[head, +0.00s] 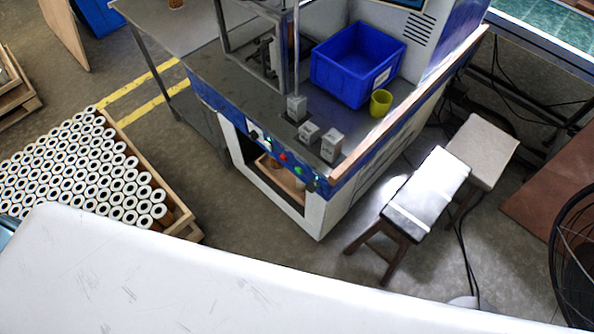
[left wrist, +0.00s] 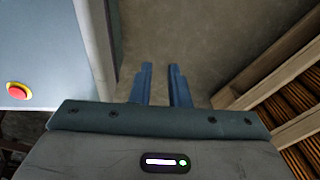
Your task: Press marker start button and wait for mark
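The marking machine (head: 330,205) stands in the middle of the head view, with a blue front strip carrying small controls. A red button (head: 282,156) and a green button (head: 298,170) sit on that strip. I cannot read any label that names the start button. In the left wrist view, a red button on a yellow base (left wrist: 18,91) is on a grey-blue panel at the left. My left gripper (left wrist: 159,68) is empty over the floor, its two blue fingers parted by a narrow gap, apart from the panel. My right gripper is in neither view.
A blue bin (head: 338,72) and a yellow cup (head: 381,103) stand on the machine top. A wooden crate of white-ended cartridges (head: 185,232) is at the left; the crate's edge (left wrist: 262,75) also shows in the left wrist view. Two stools (head: 428,190) stand at the right.

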